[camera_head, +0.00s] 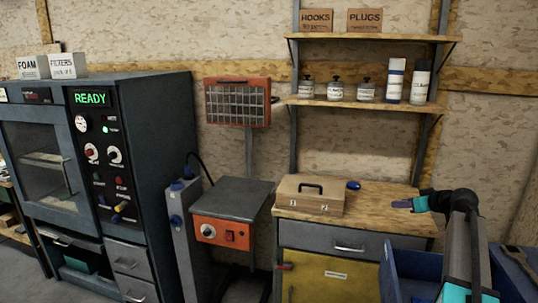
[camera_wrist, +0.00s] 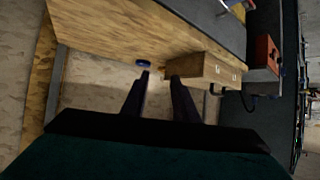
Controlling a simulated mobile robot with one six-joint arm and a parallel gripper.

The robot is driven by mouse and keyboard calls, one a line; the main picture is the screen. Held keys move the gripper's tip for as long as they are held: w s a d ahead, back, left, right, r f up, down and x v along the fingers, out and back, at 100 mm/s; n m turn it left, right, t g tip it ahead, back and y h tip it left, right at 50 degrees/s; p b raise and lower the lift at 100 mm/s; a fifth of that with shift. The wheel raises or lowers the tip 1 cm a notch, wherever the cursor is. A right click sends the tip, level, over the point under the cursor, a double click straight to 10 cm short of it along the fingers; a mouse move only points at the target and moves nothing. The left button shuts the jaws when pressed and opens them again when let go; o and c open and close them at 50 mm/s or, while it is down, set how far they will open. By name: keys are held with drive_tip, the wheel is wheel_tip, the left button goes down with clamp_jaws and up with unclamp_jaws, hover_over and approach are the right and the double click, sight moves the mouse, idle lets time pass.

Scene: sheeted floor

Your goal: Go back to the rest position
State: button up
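My gripper (camera_head: 402,204) is at the right in the head view, held above the right part of the wooden bench top (camera_head: 390,207). In the wrist view its two dark fingers (camera_wrist: 158,78) stand apart with nothing between them, so it is open and empty. My arm reaches up from the lower right and bends at the wrist. A wooden box with a black handle (camera_head: 310,195) and a small blue round object (camera_head: 353,185) rest on the bench; the wrist view shows the box (camera_wrist: 205,69) and the blue object (camera_wrist: 144,63) beyond the fingertips.
A blue bin (camera_head: 410,264) stands beside my arm at the lower right. A grey unit with a red front (camera_head: 222,233) and a large oven reading READY (camera_head: 150,130) stand left of the bench. Shelves with bottles (camera_head: 365,106) hang above it.

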drive_tip(key=w+a+f+n+g+y, duration=0.1)
drive_tip(key=w+a+f, duration=0.1)
drive_tip(key=a+f, duration=0.5)
drive_tip(key=w+a+f+g+y, duration=0.1)
drive_tip(key=a+f, duration=0.2)
drive_tip(key=a, duration=0.8)
drive_tip(key=s+a+f+g, duration=0.2)
drive_tip(key=s+a+f, duration=0.2)
drive_tip(key=f, duration=0.4)
drive_tip(key=s+a+f+m+g, duration=0.1)
drive_tip(key=s+a+f, duration=0.25)
drive_tip(key=f, duration=0.45)
drive_tip(key=s+a+f+g, duration=0.25)
drive_tip(key=s+f, duration=0.25)
drive_tip(key=f, duration=0.3)
drive_tip(key=s+a+f+m+g+h, duration=0.1)
drive_tip(key=s+a+f+g, duration=0.15)
drive_tip(key=s+f, duration=0.7)
drive_tip(key=s+a+f+m+g+h, duration=0.15)
drive_tip(key=s+a+f, duration=0.25)
drive_tip(key=s+f, duration=0.6)
drive_tip(key=s+f+g+h, duration=0.1)
drive_tip(key=s+f+g, duration=0.1)
drive_tip(key=s, duration=1)
drive_tip(key=s+f+g+h+b, duration=0.1)
drive_tip(key=s+f+g, duration=0.2)
drive_tip(key=s, duration=1)
wheel_tip(320, 180, down, 2)
drive_tip(key=shift+f+h, duration=0.1)
drive_tip(key=shift+h, duration=0.25)
